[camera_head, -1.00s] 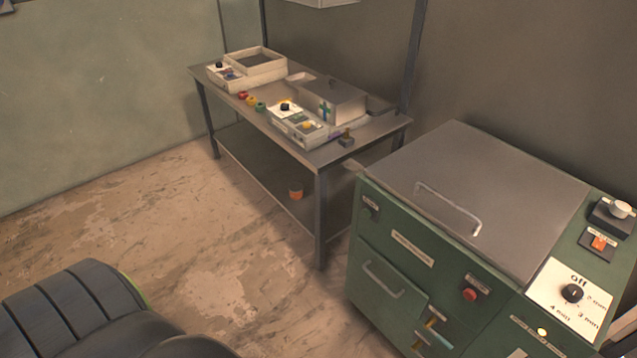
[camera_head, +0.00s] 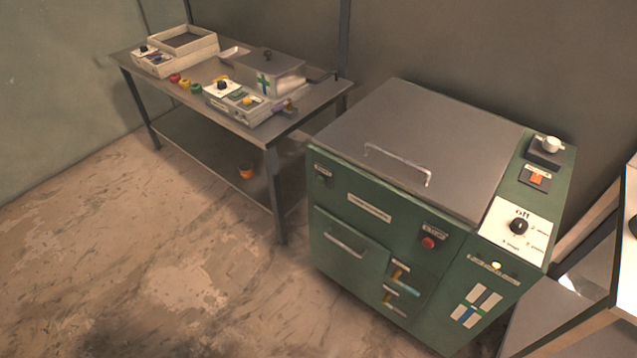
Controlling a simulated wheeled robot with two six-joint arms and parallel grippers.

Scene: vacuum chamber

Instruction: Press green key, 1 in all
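No thing in view can be made out for certain as the green key. A small green round piece (camera_head: 196,89) sits at the front edge of the metal table, beside a yellow one (camera_head: 185,83) and a red one (camera_head: 174,78). The green machine (camera_head: 365,235) stands right of the table with its grey lid (camera_head: 415,140) down. Its controls include a red button (camera_head: 429,243), an orange switch (camera_head: 537,178), a black dial (camera_head: 519,226) and a small pale lamp or button (camera_head: 496,265). Neither of my grippers is in view.
The metal table (camera_head: 310,101) carries a cream device with a dial (camera_head: 235,102), a lidded grey box (camera_head: 270,72) and a cream tray unit (camera_head: 185,48). A small orange pot (camera_head: 246,172) is on its lower shelf. Open floor (camera_head: 170,240) lies in front. Another bench edge (camera_head: 570,335) is at right.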

